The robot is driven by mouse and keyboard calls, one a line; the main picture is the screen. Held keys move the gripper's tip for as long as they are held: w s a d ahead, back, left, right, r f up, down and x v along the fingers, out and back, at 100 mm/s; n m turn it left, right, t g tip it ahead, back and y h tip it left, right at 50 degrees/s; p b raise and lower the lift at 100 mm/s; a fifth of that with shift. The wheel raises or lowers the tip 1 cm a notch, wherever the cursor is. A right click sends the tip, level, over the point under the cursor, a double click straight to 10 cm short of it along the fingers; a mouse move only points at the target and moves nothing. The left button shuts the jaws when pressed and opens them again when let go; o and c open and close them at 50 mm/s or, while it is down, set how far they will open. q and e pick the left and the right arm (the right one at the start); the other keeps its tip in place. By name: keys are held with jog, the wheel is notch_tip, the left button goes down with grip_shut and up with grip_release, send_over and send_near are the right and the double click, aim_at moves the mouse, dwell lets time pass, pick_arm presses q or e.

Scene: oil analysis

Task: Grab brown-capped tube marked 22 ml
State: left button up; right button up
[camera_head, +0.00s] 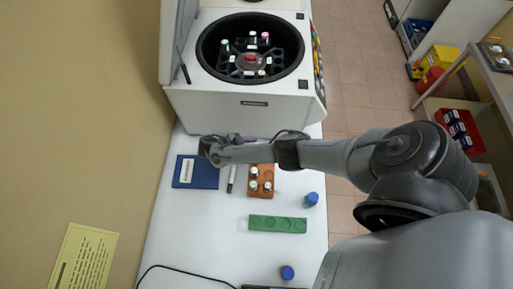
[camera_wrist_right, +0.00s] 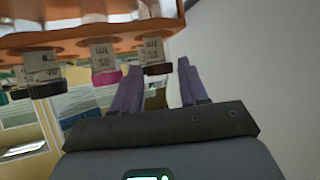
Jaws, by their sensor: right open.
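An orange-brown rack (camera_head: 262,192) holds several tubes on the white table; it fills the top of the right wrist view (camera_wrist_right: 60,38), which appears upside down. There, a brown-capped tube (camera_wrist_right: 157,68) has a label that seems to read 22 ml. A pink-capped tube (camera_wrist_right: 105,78) stands beside it, then another dark-capped tube (camera_wrist_right: 36,90). My right gripper (camera_wrist_right: 160,66) is open, its purple fingers on either side of the brown-capped tube in the picture; contact cannot be told. In the head view my right gripper (camera_head: 234,140) is beside the rack, partly hidden. My left gripper is out of view.
A centrifuge (camera_head: 240,115) with an open lid and tubes inside stands behind the rack. Nearby are a blue book (camera_head: 186,183), a pen-like item (camera_head: 231,178), a green rack (camera_head: 278,224) and blue-capped bottles (camera_head: 311,199) (camera_head: 287,272). The table's front left is mostly clear.

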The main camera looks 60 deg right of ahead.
jog(key=shift+s+d+f+p, duration=0.25)
jog(key=shift+s+d+p, duration=0.05)
jog(key=shift+s+d, duration=0.15)
jog(key=shift+s+d+f, duration=0.25)
jog(key=shift+s+f, duration=0.05)
grip_shut()
jog(key=shift+r, duration=0.15)
